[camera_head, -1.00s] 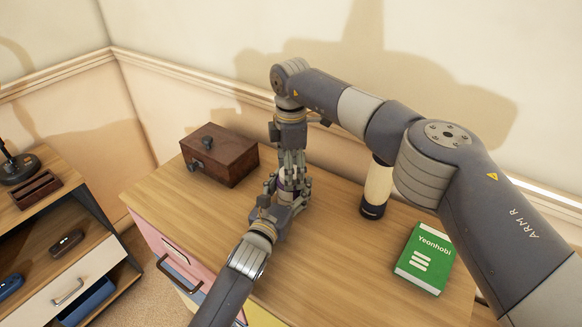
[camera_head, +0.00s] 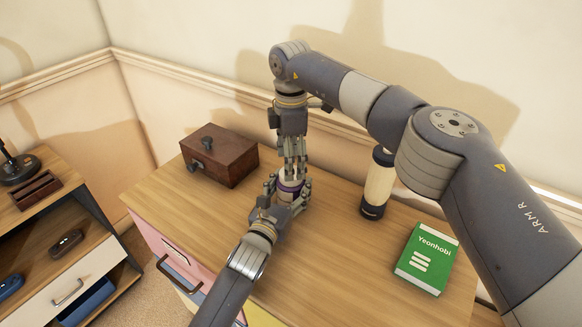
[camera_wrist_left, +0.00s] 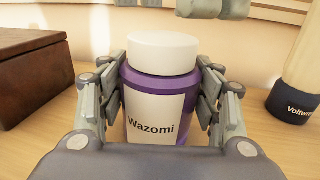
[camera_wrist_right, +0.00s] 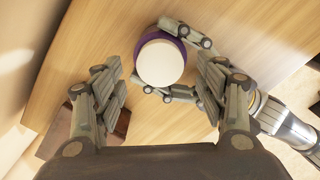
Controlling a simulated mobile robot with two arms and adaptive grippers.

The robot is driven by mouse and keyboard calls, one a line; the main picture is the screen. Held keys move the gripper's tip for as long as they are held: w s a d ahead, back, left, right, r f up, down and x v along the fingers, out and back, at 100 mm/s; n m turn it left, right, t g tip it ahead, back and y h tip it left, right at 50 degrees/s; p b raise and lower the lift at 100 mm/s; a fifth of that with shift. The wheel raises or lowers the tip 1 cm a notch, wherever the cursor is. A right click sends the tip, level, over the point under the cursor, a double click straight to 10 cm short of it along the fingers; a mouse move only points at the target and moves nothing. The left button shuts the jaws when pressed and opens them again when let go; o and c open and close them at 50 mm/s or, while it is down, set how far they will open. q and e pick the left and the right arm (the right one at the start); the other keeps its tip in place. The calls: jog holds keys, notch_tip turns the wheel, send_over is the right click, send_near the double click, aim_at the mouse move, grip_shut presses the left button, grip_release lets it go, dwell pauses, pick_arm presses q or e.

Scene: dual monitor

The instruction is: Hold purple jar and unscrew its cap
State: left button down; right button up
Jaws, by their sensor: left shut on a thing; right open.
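The purple jar (camera_wrist_left: 160,105) has a white label reading "Wazomi" and a white cap (camera_wrist_left: 163,52) on top. It stands upright on the dresser top. My left gripper (camera_head: 287,190) is shut around the jar's body, one finger on each side in the left wrist view. My right gripper (camera_head: 292,155) points down above the jar and is open and empty. In the right wrist view the cap (camera_wrist_right: 161,62) shows below and between the right fingers, apart from them. In the head view the fingers largely hide the jar.
A dark wooden box (camera_head: 220,157) stands at the back left of the dresser. A cream and black cylinder (camera_head: 377,185) and a green book (camera_head: 427,258) are to the right. A low shelf unit (camera_head: 60,235) stands at the left. The dresser's front middle is clear.

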pick_arm(q)
jog(key=shift+f, duration=0.1)
pick_arm(e)
notch_tip(320, 180, up, 4)
jog(key=shift+r, duration=0.1)
jog(key=shift+c, duration=0.2)
jog(key=shift+f, duration=3.9)
jog(key=shift+c, duration=0.4)
